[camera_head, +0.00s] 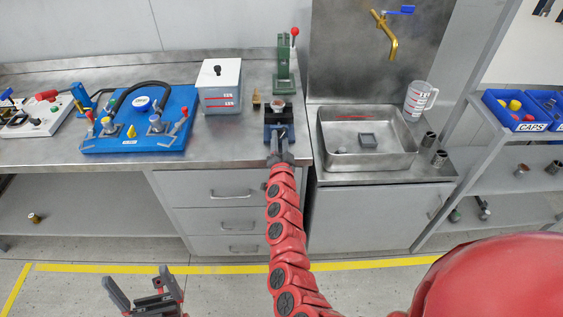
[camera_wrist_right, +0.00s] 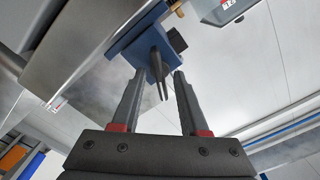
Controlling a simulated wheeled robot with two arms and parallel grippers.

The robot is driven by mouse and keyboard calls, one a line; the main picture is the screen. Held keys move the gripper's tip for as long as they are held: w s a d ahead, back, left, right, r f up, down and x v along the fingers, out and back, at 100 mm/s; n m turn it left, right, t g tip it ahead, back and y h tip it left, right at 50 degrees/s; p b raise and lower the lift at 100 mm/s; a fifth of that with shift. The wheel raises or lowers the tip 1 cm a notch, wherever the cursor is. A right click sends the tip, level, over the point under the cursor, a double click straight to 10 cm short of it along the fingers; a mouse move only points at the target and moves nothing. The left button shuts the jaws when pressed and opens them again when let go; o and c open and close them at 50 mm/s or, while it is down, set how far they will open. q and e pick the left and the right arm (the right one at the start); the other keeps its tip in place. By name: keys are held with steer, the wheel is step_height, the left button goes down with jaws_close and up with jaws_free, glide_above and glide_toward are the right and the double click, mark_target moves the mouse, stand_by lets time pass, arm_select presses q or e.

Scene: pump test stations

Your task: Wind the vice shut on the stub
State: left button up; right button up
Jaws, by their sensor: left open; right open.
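The blue vice (camera_head: 280,112) sits at the front edge of the bench, with a small pale round piece (camera_head: 278,103) at its top that may be the stub. Whether the jaws touch it cannot be told. In the right wrist view the blue vice (camera_wrist_right: 128,42) shows from below, with a dark grey handle (camera_wrist_right: 157,66) sticking out toward me. My right gripper (camera_head: 279,136) is at the vice's front; its open fingers (camera_wrist_right: 158,82) stand either side of the handle, with visible gaps. My left gripper (camera_head: 144,284) is open and empty, low in front of the bench.
A green press (camera_head: 283,68) with a red knob stands behind the vice. A white tank (camera_head: 220,88) and a blue pump board (camera_head: 140,143) are to the left. A metal sink (camera_head: 365,165) is close on the right. Drawers lie below the vice.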

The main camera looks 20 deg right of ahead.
steer(key=b+v, duration=0.2)
steer(key=v, duration=1.4)
steer(key=shift+s+b, duration=0.3)
steer(key=shift+s, duration=0.05)
steer(key=w+d+n+p, duration=0.1)
steer(key=w+p, duration=0.1)
steer(key=w, duration=0.3)
steer(key=w+d+n+p, duration=0.1)
steer(key=w+d+p, duration=0.1)
steer(key=w, duration=0.3)
steer(key=w+d+n+p, duration=0.1)
steer(key=w+p, duration=0.3)
steer(key=w, duration=0.1)
steer(key=shift+w+d+r, duration=0.15)
steer(key=shift+w+r, duration=0.1)
steer(key=shift+r, duration=0.05)
steer(key=shift+w+d, duration=0.25)
steer(key=shift+w, duration=0.4)
